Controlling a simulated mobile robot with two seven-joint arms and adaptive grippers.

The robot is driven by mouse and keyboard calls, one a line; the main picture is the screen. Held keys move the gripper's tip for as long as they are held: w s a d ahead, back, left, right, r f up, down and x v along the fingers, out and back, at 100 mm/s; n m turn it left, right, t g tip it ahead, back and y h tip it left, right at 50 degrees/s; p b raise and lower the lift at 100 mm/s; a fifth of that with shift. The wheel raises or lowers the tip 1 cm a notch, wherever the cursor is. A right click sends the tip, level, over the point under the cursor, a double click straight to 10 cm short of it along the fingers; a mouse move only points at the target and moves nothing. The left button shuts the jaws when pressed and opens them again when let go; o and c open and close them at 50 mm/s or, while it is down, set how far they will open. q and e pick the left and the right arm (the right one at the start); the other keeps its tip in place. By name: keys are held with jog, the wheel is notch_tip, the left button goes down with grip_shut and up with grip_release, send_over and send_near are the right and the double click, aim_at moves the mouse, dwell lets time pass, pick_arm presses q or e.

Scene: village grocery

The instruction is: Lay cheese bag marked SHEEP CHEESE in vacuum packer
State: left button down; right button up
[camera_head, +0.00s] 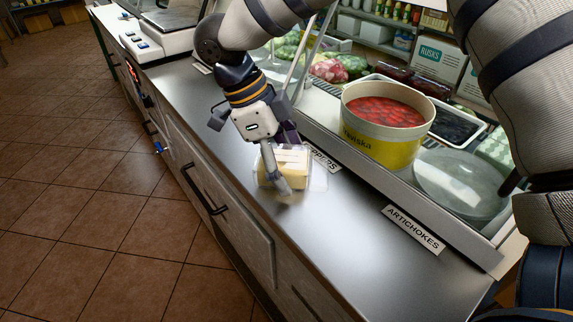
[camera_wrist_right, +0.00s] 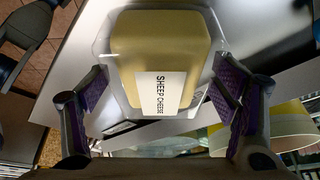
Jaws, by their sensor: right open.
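The cheese bag (camera_head: 297,158), clear with a yellow block inside, lies on the steel counter. In the right wrist view the bag (camera_wrist_right: 187,30) shows its white SHEEP CHEESE label. My right gripper (camera_head: 284,168) is open over the bag, with a finger on each side of it. In the wrist view the purple-padded fingers of this gripper (camera_wrist_right: 160,88) stand apart from the bag's sides; contact cannot be told in the head view. A white machine with buttons (camera_head: 150,43) at the far left end of the counter may be the vacuum packer; it is cut off by the frame. My left gripper is not in view.
A yellow tub of red food (camera_head: 377,142) stands behind the counter strip, right of the bag. A glass pane (camera_head: 311,55) rises behind my gripper. The steel counter (camera_head: 340,245) is bare toward the lower right.

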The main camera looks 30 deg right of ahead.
jog(key=c, duration=1.6)
